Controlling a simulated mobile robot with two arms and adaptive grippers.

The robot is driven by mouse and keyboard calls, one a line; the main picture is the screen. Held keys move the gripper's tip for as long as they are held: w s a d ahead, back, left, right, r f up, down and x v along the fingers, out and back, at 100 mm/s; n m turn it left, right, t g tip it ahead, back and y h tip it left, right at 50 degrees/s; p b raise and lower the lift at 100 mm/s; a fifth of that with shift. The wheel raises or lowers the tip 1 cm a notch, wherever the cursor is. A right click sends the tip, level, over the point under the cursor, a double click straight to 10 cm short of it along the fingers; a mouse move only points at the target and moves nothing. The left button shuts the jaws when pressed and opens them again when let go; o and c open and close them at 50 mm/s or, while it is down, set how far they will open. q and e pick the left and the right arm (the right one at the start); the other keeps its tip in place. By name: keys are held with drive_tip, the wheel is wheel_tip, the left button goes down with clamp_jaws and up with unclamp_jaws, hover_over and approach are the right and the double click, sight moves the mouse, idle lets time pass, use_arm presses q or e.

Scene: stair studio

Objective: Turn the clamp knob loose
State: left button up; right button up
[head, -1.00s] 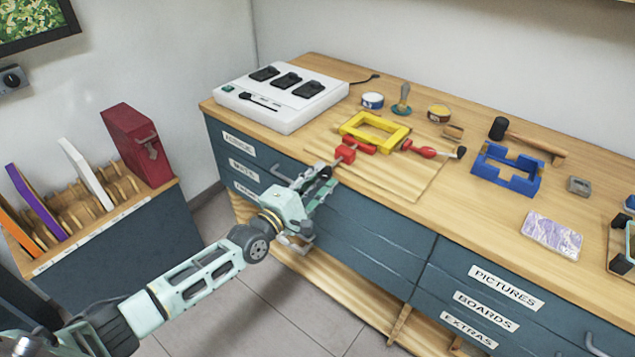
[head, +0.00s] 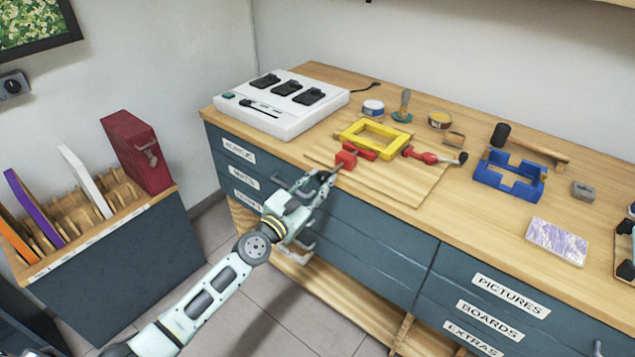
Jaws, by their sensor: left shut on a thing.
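The red clamp (head: 345,160) is at the front edge of the board, beside the yellow frame (head: 374,139). My left gripper (head: 327,178) has come up to the clamp's near end from the front of the bench. It is shut on the clamp knob, which its fingers mostly hide. The clamp lies at a slant with its red bar reaching back along the frame's left front side. My right gripper is not in view.
A red-handled tool with a dark end (head: 436,157) lies right of the frame. A white charger box (head: 285,119) stands left. A blue frame (head: 508,178) and a mallet (head: 530,143) lie right. Blue-grey drawers (head: 375,243) are close behind my left gripper.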

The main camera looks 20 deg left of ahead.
use_arm(q)
drive_tip(key=n, duration=0.1)
drive_tip(key=n+p, duration=0.1)
drive_tip(key=n, duration=0.1)
drive_tip(key=r+n+p, duration=0.1)
drive_tip(key=shift+w+a, duration=0.15)
drive_tip(key=shift+a, duration=0.1)
drive_tip(key=shift+f+n+y+p, duration=0.25)
drive_tip(key=shift+n+p, duration=0.3)
drive_tip(key=shift+n, duration=0.55)
drive_tip(key=shift+f, duration=0.15)
clamp_jaws()
drive_tip(key=o, duration=0.8)
unclamp_jaws()
drive_tip(key=shift+o, duration=0.9)
drive_tip(key=shift+a+f, duration=0.1)
drive_tip(key=shift+a, duration=0.05)
